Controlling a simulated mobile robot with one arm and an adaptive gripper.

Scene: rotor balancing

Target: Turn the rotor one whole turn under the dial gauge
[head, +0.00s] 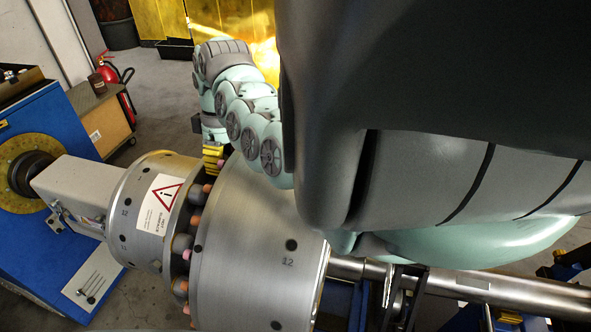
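The rotor's large silver drum (250,240), with dark round holes and the number 12, lies across the lower middle. Its steel shaft (480,287) runs right. Left of it is a silver coupling half (137,215) with a red triangle warning label. I cannot make out a dial gauge.
A blue machine housing (50,258) stands left, with a grey box-shaped drive piece (75,187) leading to the coupling. A wooden cabinet (100,122) and red fire extinguisher (113,72) stand behind. My dark grey arm link covers the upper right. Open floor shows at upper left.

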